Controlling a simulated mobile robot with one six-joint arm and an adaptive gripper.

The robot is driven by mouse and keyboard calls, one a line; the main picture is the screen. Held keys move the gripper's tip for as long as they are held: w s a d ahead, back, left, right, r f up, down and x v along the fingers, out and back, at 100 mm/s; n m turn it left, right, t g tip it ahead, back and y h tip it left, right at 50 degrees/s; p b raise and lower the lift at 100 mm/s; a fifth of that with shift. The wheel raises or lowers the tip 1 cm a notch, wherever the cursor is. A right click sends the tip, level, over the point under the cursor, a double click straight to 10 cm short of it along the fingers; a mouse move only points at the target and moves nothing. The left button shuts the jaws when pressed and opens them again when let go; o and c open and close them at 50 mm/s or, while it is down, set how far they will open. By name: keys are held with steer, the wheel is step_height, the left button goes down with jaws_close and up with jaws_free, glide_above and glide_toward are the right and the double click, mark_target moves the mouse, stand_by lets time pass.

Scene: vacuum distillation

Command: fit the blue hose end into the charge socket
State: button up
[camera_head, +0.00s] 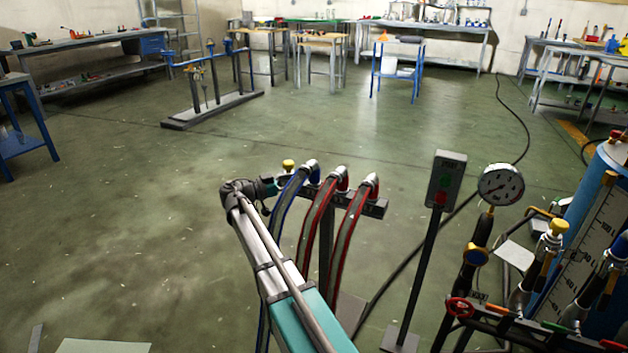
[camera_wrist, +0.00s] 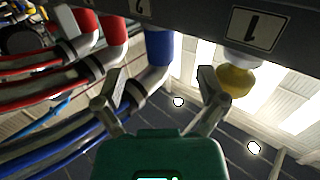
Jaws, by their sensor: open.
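The blue hose end (camera_wrist: 159,48) is a blue collar on a grey elbow. In the wrist view its top meets the dark bar, and its blue-striped hose runs down left. In the head view the blue hose (camera_head: 287,198) is the leftmost of three hoses on the bar (camera_head: 374,207). My gripper (camera_wrist: 160,79) is open, its fingers on either side of the grey elbow in the picture. I cannot tell whether they touch it. In the head view my gripper (camera_head: 268,186) is beside the blue hose, partly hidden. I cannot identify the charge socket.
Two red hose ends (camera_wrist: 85,22) hang beside the blue one. A yellow knob (camera_wrist: 236,80) sits below the label marked 1. A button post (camera_head: 440,190), a gauge (camera_head: 501,185) and a blue tank (camera_head: 598,230) stand at right.

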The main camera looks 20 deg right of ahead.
mark_target(314, 176)
steer(key=shift+d, duration=1.1)
steer(key=shift+d, duration=0.1)
steer(key=shift+d, duration=2.5)
jaws_close()
